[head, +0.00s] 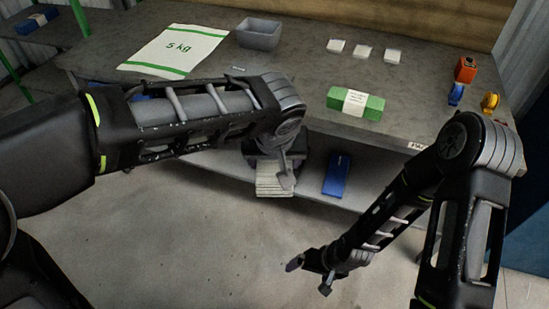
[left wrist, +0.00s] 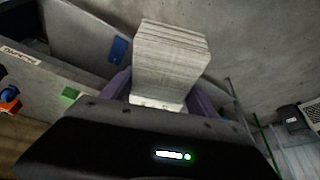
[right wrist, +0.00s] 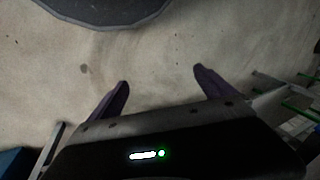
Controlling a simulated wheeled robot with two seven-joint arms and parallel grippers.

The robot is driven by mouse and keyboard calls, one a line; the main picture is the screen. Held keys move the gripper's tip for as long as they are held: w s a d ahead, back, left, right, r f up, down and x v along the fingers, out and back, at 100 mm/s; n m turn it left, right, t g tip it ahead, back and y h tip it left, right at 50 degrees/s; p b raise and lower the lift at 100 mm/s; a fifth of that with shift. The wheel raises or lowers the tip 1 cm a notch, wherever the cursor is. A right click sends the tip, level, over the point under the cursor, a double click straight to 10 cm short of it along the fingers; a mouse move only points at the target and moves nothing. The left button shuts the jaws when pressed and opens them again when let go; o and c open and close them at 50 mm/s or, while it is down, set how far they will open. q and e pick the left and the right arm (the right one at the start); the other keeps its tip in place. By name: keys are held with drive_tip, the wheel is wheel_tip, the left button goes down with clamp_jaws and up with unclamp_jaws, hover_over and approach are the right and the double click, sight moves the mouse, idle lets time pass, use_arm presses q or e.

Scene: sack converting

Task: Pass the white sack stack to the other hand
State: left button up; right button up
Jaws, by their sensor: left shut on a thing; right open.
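The white sack stack (head: 274,181) hangs below my left gripper (head: 277,172) in front of the workbench, over the floor. In the left wrist view the white sack stack (left wrist: 170,55) stands out between the two fingers of my left gripper (left wrist: 160,95), which is shut on it. My right gripper (head: 309,275) is lower and to the right in the head view, apart from the stack. In the right wrist view its fingers (right wrist: 162,85) are spread with only floor between them.
The workbench (head: 300,110) holds a flat "5 kg" sack (head: 176,50), a grey bin (head: 259,34), a green banded bundle (head: 355,103), small white stacks (head: 363,52), an orange item (head: 466,69) and tape rolls (head: 490,102). A blue object (head: 337,175) lies on the lower shelf. Floor in front is clear.

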drive_tip(key=s+a+f, duration=0.2)
drive_tip(key=s, duration=0.4)
drive_tip(key=shift+s+a+g+y, duration=0.25)
drive_tip(key=shift+g+y, duration=0.05)
drive_tip(key=shift+g, duration=0.1)
